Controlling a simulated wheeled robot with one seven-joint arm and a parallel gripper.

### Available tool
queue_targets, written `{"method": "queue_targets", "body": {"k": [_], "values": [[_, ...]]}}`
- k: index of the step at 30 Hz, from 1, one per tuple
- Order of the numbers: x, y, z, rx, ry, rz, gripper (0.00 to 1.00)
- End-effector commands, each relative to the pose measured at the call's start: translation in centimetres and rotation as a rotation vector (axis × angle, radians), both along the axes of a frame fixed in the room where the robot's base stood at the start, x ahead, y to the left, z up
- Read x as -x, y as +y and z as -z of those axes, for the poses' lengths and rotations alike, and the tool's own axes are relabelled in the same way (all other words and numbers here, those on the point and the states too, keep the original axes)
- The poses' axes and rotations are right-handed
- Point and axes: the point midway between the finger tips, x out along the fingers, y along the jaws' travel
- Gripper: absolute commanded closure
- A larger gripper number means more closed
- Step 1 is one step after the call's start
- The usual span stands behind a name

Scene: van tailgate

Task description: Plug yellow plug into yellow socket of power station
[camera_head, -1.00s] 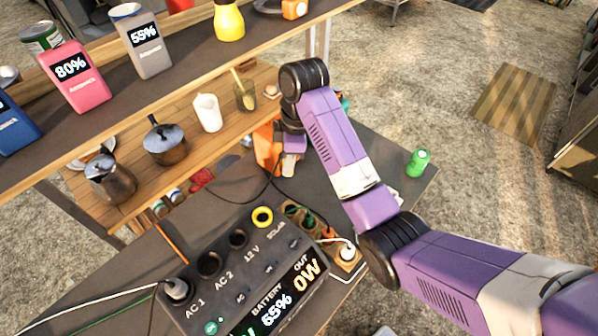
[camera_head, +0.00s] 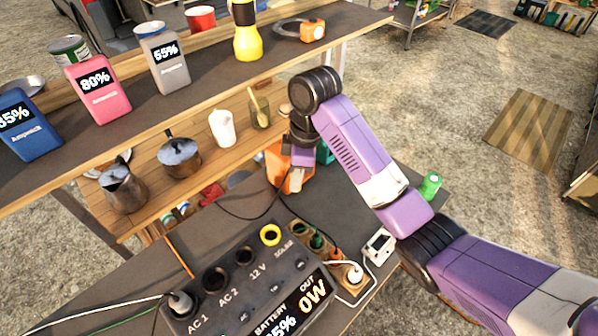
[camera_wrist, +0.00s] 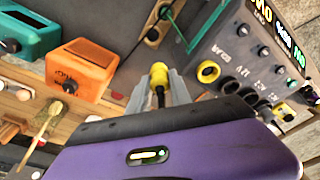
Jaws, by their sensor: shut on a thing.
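The power station (camera_head: 250,285) stands on the dark tabletop at the lower middle of the head view. Its yellow-ringed socket (camera_head: 270,235) is on its top edge near the label SOLAR and looks empty. The socket also shows in the wrist view (camera_wrist: 208,72), right of my gripper. My gripper (camera_wrist: 160,85) is shut on the yellow plug (camera_wrist: 159,72), which sits between the fingers with its dark cable end toward me. In the head view my gripper (camera_head: 298,178) is beyond the power station, near an orange box, and the plug is not clearly visible there.
A white plug (camera_head: 180,302) sits in the AC 1 socket. A power strip (camera_head: 340,272) with plugs lies right of the station. An orange box (camera_wrist: 80,68) and a teal box (camera_wrist: 28,38) stand near my gripper. A shelf with battery packs (camera_head: 95,88) rises behind.

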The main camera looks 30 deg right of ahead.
Motion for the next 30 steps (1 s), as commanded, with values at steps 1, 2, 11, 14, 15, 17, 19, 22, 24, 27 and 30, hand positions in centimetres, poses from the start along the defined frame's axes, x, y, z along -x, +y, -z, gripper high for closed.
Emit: {"method": "queue_targets", "body": {"k": [1,2,11,14,15,17,19,22,24,27,30], "values": [[0.3,0.6,0.0,-0.001,-0.001,-0.003,1.00],[0.5,0.9,0.0,-0.001,-0.001,-0.002,1.00],[2.0,4.4,0.0,0.000,-0.002,-0.002,1.00],[2.5,5.6,0.0,-0.001,-0.001,-0.002,1.00],[2.8,6.1,0.0,-0.001,-0.001,-0.003,1.00],[3.1,6.8,0.0,-0.001,-0.001,-0.002,1.00],[3.4,7.6,0.0,-0.002,-0.002,-0.002,1.00],[3.9,8.7,0.0,-0.001,-0.001,-0.002,1.00],[4.3,9.5,0.0,-0.001,-0.001,-0.003,1.00],[4.7,10.3,0.0,-0.001,-0.001,-0.002,1.00],[4.9,10.7,0.0,-0.001,0.000,-0.001,1.00]]}}
